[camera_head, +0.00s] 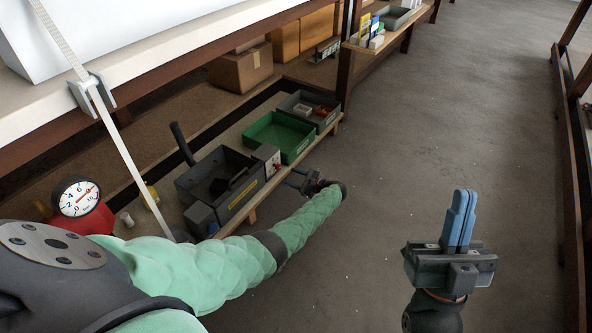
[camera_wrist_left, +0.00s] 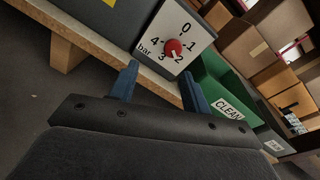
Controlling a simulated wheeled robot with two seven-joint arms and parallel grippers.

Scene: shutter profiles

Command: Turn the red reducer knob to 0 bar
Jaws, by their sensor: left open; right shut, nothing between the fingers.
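The red reducer knob (camera_wrist_left: 173,48) sits on a white dial face (camera_wrist_left: 187,30) marked 0 to 4 bar. Where its pointer stands is too small to tell for sure. The grey reducer box (camera_head: 265,154) also shows in the head view, at the shelf's front edge. My left gripper (camera_wrist_left: 158,90) is open and empty, its blue fingers spread in front of and below the knob, apart from it. In the head view, the left gripper (camera_head: 298,180) is small, at the end of the green arm. My right gripper (camera_head: 461,215) is shut and empty over the floor.
A grey toolbox (camera_head: 245,197) stands left of the reducer and a green bin (camera_head: 258,132) right of it, labelled CLEAN in the wrist view. A round gauge (camera_head: 77,197) is at far left. The floor (camera_head: 420,120) at right is clear.

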